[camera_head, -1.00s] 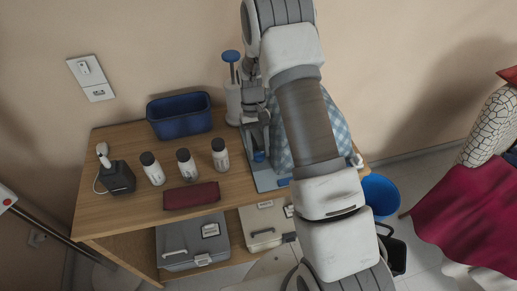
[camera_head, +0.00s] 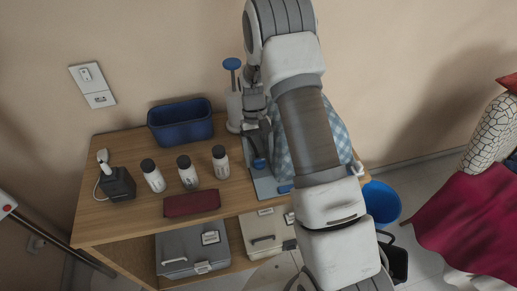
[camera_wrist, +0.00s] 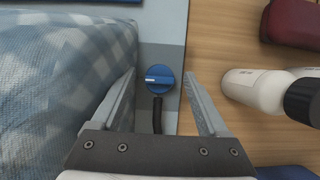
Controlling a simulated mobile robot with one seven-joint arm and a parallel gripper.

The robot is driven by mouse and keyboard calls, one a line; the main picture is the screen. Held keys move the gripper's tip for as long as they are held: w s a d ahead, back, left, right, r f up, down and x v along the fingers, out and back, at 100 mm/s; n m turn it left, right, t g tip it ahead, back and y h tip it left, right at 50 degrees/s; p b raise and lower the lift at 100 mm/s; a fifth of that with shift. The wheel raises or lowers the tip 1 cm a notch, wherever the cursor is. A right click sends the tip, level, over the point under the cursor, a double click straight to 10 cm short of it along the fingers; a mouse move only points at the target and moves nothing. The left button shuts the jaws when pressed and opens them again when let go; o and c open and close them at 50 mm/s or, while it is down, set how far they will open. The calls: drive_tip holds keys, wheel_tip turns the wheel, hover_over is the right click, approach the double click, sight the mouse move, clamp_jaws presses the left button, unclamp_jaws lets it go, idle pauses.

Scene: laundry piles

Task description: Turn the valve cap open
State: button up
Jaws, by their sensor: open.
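The valve cap (camera_wrist: 159,79) is a round blue knob with a pale line across it, on a grey-blue base plate (camera_wrist: 167,22). A short black hose (camera_wrist: 157,115) runs from it toward my gripper. In the wrist view my gripper (camera_wrist: 160,78) is open, one finger to each side of the cap, with a gap visible at both sides. In the head view the cap (camera_head: 260,163) is a small blue spot below my gripper (camera_head: 258,150), partly hidden by it.
On the wooden table (camera_head: 120,218) are several white bottles with dark caps, one (camera_wrist: 262,91) right of my right finger.

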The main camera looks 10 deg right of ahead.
drive_tip(key=v, duration=1.7)
drive_tip(key=shift+r+p, duration=0.25)
drive_tip(key=shift+p, duration=0.2)
